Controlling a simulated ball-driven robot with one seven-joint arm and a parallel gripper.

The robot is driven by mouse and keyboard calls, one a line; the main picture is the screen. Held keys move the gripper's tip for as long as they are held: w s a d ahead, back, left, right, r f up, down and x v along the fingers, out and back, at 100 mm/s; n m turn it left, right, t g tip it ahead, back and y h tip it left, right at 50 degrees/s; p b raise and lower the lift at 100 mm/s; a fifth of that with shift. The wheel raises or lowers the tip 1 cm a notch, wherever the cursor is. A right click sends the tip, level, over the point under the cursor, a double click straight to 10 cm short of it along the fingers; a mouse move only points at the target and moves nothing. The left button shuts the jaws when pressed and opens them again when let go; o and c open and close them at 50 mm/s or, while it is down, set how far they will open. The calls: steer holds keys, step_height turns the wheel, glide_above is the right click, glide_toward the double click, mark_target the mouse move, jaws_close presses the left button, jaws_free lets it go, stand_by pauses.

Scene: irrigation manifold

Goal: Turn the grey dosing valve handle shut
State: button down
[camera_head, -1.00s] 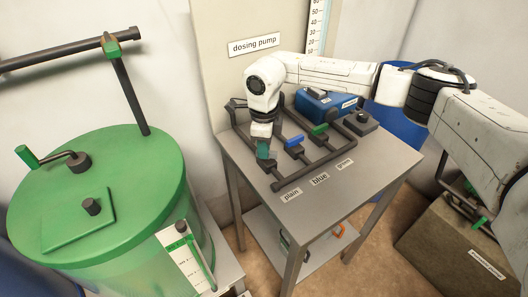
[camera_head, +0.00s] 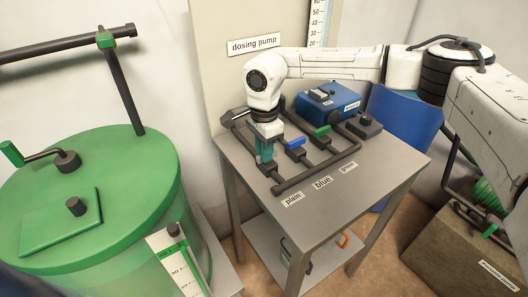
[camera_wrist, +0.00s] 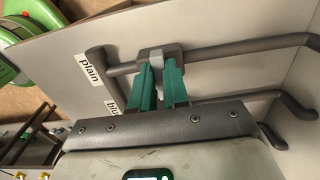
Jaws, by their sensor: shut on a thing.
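The manifold of dark pipes (camera_head: 318,174) lies on the grey table, with valves on its three branches. The grey valve handle (camera_wrist: 157,59) sits on the branch by the "plain" label, and in the wrist view it shows between my teal fingertips. My gripper (camera_head: 266,152) points down over that branch and is shut on the grey handle. In the head view my fingers hide most of the handle, so its exact angle is hard to tell. The dark body of this valve (camera_head: 268,169) shows just below my fingers.
A blue handle (camera_head: 295,143) and a green handle (camera_head: 321,131) stand close to the right of my gripper. The blue dosing pump (camera_head: 328,103) is behind them. A large green-lidded tank (camera_head: 120,165) stands left of the table. The table's front right is clear.

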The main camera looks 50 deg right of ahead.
stand_by(0.5)
steer(key=c, duration=1.1)
jaws_free()
step_height(320, 180, up, 11)
steer(key=shift+f+b, duration=0.1)
steer(key=shift+b, duration=0.45)
